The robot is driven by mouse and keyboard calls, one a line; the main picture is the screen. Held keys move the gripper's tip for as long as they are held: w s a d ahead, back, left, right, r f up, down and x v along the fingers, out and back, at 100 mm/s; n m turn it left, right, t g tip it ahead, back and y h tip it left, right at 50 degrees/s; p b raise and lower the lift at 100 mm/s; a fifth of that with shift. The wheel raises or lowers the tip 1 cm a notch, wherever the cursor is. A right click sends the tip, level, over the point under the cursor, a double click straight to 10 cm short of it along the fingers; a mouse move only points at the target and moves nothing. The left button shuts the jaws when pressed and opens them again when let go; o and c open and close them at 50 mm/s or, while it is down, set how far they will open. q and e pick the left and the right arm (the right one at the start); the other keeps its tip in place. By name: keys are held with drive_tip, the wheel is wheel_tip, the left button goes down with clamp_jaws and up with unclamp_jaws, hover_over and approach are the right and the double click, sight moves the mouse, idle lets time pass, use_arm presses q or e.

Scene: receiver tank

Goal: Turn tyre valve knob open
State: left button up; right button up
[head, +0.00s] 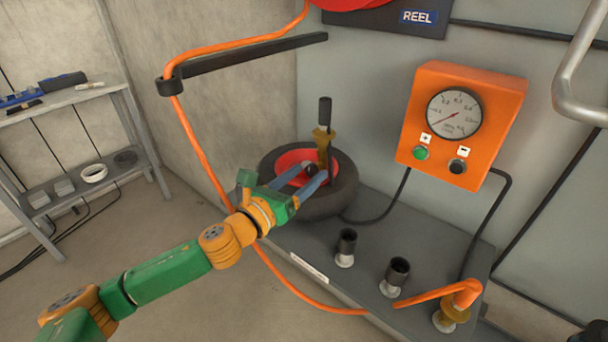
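The tyre (343,192) lies flat on the grey bench with a red hub (293,158) in its middle. A brass fitting (322,138) with a black upright handle (325,110) stands over the hub. A small dark knob (310,169) shows low beside this fitting. My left gripper (315,172) reaches over the tyre from the front left. Its two blue fingers are apart, with the dark knob between their tips. I cannot tell whether they press on it. The fingers partly hide the hub and the knob. My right gripper is not recognisable in view.
An orange gauge box (408,145) with a green button is on the wall at right. Two black-topped posts (346,243) (396,273) and a brass hose end (451,314) stand on the bench (335,262). The orange hose (196,145) hangs behind my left arm. Shelves (75,98) stand at left.

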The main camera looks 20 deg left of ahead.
use_arm(q)
clamp_jaws()
